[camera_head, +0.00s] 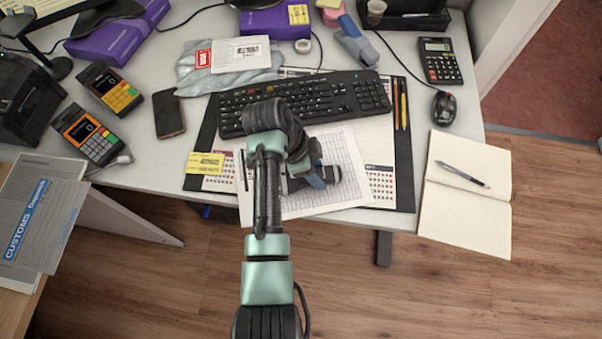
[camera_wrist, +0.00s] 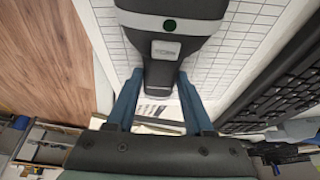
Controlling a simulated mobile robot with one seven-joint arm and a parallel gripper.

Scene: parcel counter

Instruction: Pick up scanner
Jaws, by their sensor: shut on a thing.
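The scanner (camera_wrist: 165,45), a dark grey handheld device with a light grey band and a small round green-lit spot, fills the top middle of the wrist view. My gripper (camera_wrist: 159,80) is shut on its narrower part, with one blue finger on each side. In the head view my gripper (camera_head: 304,182) is low over the printed sheets at the desk's front edge. The scanner shows there only as a dark part (camera_head: 331,174) beside the fingers, partly hidden by my arm. I cannot tell whether it touches the paper.
A black keyboard (camera_head: 305,103) lies just behind the sheets. An open notebook (camera_head: 466,195) with a pen is at right, near a mouse (camera_head: 444,107) and calculator (camera_head: 440,61). A phone (camera_head: 168,113) and two card terminals (camera_head: 92,135) are at left. The floor in front is clear.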

